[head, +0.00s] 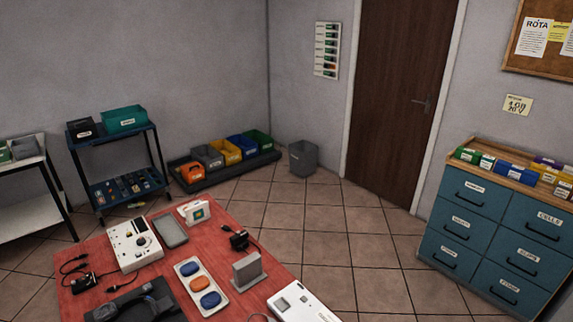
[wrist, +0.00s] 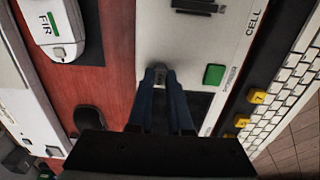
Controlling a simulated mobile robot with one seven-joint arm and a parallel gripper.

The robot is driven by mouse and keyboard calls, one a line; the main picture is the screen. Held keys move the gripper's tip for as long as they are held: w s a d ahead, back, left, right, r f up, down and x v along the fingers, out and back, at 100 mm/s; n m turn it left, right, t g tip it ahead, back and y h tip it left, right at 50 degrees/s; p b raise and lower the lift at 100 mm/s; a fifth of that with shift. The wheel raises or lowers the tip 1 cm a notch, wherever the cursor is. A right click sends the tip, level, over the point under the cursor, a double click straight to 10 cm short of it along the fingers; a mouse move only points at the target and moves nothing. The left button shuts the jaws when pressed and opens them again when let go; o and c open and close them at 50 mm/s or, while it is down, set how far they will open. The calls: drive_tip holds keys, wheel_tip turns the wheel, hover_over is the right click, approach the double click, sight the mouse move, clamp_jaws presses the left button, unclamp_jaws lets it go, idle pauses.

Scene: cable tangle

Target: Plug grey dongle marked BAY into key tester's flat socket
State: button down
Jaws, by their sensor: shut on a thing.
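In the wrist view my gripper (wrist: 160,74) is shut on a small grey piece (wrist: 160,79). Only its end shows between the fingertips, and I cannot read any marking on it. The fingertips are over a pale grey panel (wrist: 188,50) lettered CELL, with a green square (wrist: 214,74) to the right and a dark slotted part (wrist: 198,7) at the top. I cannot tell whether the piece touches the panel, or whether this is the key tester. A flat socket is not clearly visible. My gripper does not show in the head view.
A pale keyboard (wrist: 290,100) and yellow blocks (wrist: 257,96) are at the right. In the head view, a red table (head: 228,221) holds several devices, including a pale box with controls (head: 128,252).

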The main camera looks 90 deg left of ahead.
drive_tip(key=c, duration=0.8)
unclamp_jaws()
drive_tip(key=shift+o, duration=0.2)
wheel_tip(320, 180, up, 13)
drive_tip(key=shift+f, duration=0.1)
